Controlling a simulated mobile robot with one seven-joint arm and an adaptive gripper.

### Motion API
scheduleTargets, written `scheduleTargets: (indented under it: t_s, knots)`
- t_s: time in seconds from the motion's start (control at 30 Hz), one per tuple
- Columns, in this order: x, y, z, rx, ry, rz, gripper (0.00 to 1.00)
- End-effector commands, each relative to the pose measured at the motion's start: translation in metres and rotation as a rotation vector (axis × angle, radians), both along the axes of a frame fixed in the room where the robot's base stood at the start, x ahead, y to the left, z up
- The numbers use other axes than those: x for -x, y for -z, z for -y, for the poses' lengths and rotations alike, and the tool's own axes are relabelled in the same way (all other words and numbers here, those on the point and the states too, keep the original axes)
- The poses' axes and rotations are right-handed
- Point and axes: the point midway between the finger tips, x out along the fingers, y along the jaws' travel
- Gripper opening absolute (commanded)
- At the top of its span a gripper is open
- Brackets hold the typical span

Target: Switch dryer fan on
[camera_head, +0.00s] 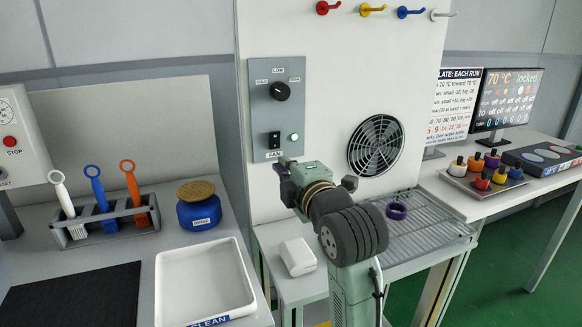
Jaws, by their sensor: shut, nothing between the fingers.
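The grey control panel (297,66) is on the white dryer front. It has a black round knob (280,91) at the top, marked LOW and HIGH. Below is a black rocker switch (274,140) with a FAN label under it. A small pale green round lamp or button (293,137) sits to the switch's right; I cannot tell whether it is lit. My gripper (283,166) is shut and empty just below the panel's lower edge, close under the FAN label. Its fingertips are small here and touch cannot be told. The round fan grille (375,145) is to the right.
A wire rack (425,232) with a purple ring (396,211) lies below the grille. A white block (297,257) stands left of my arm. Left are a brush holder (112,221), blue jar (199,211) and white tray (205,284). Coloured bottles (482,181) and a screen (506,98) are right.

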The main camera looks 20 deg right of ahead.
Motion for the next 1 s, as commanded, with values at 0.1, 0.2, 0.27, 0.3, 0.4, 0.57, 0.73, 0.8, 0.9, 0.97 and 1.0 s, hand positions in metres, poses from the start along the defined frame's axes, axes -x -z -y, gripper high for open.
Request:
scheduleTargets:
  t_s: [0.1, 0.2, 0.27, 0.3, 0.4, 0.57, 0.73, 0.8, 0.9, 0.97, 1.0]
  knots:
    - [0.034, 0.006, 0.004, 0.004, 0.009, 0.009, 0.0]
    - [0.056, 0.008, 0.005, 0.002, 0.009, 0.008, 0.0]
    - [0.066, 0.01, 0.005, 0.003, 0.008, 0.007, 0.0]
    - [0.073, 0.01, 0.006, 0.003, 0.009, 0.006, 0.0]
    - [0.084, 0.01, 0.005, 0.002, 0.006, 0.006, 0.0]
    - [0.093, 0.011, 0.006, 0.002, 0.006, 0.004, 0.0]
    - [0.093, 0.011, 0.005, 0.001, 0.005, 0.004, 0.0]
    - [0.093, 0.011, 0.005, 0.001, 0.005, 0.004, 0.0]
    - [0.093, 0.011, 0.005, 0.001, 0.005, 0.004, 0.0]
    - [0.093, 0.011, 0.005, 0.001, 0.005, 0.004, 0.0]
    - [0.093, 0.011, 0.005, 0.001, 0.005, 0.004, 0.0]
